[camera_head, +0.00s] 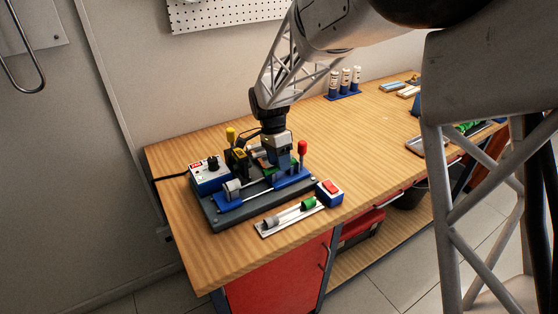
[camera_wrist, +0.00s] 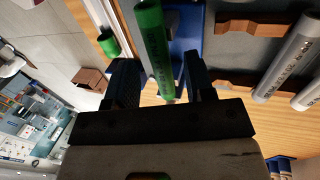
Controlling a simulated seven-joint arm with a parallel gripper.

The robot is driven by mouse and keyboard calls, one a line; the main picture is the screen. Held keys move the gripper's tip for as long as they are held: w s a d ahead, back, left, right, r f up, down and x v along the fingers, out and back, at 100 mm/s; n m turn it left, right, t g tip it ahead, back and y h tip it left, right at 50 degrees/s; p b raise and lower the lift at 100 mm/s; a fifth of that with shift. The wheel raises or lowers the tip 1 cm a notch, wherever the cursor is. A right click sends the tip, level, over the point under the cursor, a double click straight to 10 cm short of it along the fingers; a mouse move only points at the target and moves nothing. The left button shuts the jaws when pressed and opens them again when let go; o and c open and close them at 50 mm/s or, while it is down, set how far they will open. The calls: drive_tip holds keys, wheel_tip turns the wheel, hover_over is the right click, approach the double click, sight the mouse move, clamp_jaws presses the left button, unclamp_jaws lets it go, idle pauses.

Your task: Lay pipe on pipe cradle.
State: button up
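My gripper (camera_head: 276,160) is low over the machine with the grey base (camera_head: 228,219) on the bench. In the wrist view my gripper (camera_wrist: 158,68) has its two dark fingers apart, with a green pipe (camera_wrist: 152,35) between them. A narrow gap shows between the pipe and each finger. In the head view the gripper mostly hides this pipe. Brown notched supports (camera_wrist: 250,27) beside the pipe look like cradle parts, but I cannot tell for sure which piece is the pipe cradle.
A small tray with a green piece (camera_head: 308,203) and a grey piece (camera_head: 270,222) lies in front of the machine. A control box (camera_head: 208,176) and a red switch box (camera_head: 330,192) flank it. White cylinders (camera_head: 345,80) stand behind. The bench middle is clear.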

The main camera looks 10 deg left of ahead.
drive_tip(key=shift+r, duration=0.15)
drive_tip(key=v, duration=0.7)
drive_tip(key=shift+r, duration=0.25)
drive_tip(key=shift+w, duration=0.1)
drive_tip(key=s+d+r+n+t+y, duration=0.1)
drive_tip(key=s+d+r, duration=0.25)
drive_tip(key=d, duration=0.45)
drive_tip(key=s+d+r+n, duration=0.2)
drive_tip(key=s+d+r, duration=0.15)
drive_tip(key=d, duration=0.35)
drive_tip(key=s+d+r+n+t+y, duration=0.1)
drive_tip(key=s+d+r, duration=0.2)
drive_tip(key=s+d, duration=0.35)
drive_tip(key=s+d+f+n+t, duration=0.2)
drive_tip(key=s+d+n+t, duration=0.1)
drive_tip(key=s+d, duration=1.2)
drive_tip(key=s+n, duration=0.1)
drive_tip(key=s, duration=0.3)
drive_tip(key=shift+s+d+n, duration=0.2)
drive_tip(key=shift+d+n, duration=0.1)
drive_tip(key=shift+n, duration=0.1)
